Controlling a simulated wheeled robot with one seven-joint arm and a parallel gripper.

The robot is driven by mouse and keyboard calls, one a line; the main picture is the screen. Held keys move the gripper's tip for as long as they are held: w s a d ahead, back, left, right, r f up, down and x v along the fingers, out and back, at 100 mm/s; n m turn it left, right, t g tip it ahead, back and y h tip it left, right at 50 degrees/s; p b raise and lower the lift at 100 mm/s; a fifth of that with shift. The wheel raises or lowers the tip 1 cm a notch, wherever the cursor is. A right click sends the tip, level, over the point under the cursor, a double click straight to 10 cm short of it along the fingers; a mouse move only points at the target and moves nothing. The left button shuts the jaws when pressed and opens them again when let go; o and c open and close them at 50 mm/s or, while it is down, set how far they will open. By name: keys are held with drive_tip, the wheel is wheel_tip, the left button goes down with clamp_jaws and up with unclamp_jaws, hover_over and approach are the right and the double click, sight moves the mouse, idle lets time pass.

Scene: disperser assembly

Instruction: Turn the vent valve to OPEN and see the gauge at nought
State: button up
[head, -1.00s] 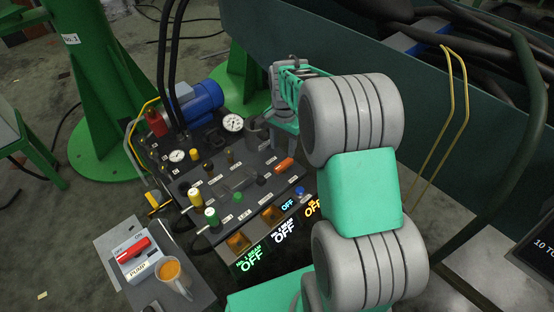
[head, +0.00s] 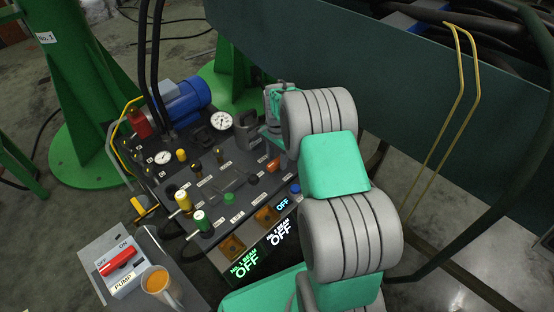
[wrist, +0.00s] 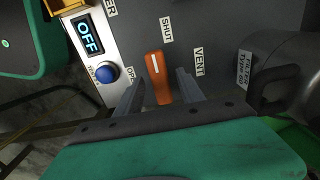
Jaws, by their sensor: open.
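The vent valve's orange handle (wrist: 158,75) is in the wrist view, beside the labels SHUT and VENT and a partly covered OPEN label (wrist: 131,73). The white line on it points toward the SHUT label. My gripper (wrist: 160,78) is open, with one finger on each side of the handle; I cannot tell if either touches it. In the head view the handle (head: 273,165) shows just left of my arm, which hides most of the gripper. A large white gauge (head: 221,121) and a smaller gauge (head: 163,157) are on the panel; their readings are too small to tell.
A blue knob (wrist: 107,73) and a lit OFF display (wrist: 88,36) are left of the handle. A dark housing (wrist: 285,75) stands to the right. Yellow and green-topped valves (head: 201,221), a red pump switch (head: 119,262) and an orange-filled mug (head: 158,285) are farther left.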

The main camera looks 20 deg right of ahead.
drive_tip(key=shift+c, duration=0.3)
clamp_jaws()
drive_tip(key=shift+r+n+p, duration=0.1)
drive_tip(key=shift+n+p, duration=0.2)
drive_tip(key=n+p, duration=0.2)
drive_tip(key=shift+r+n, duration=0.15)
drive_tip(key=shift+n, duration=0.15)
drive_tip(key=n+p, duration=0.3)
drive_tip(key=n, duration=0.2)
drive_tip(key=n+p, duration=0.1)
drive_tip(key=n, duration=0.3)
drive_tip(key=shift+n, duration=0.4)
drive_tip(key=shift+f+n+p, duration=0.2)
drive_tip(key=shift+n+p, duration=0.55)
drive_tip(key=shift+n, duration=1.75)
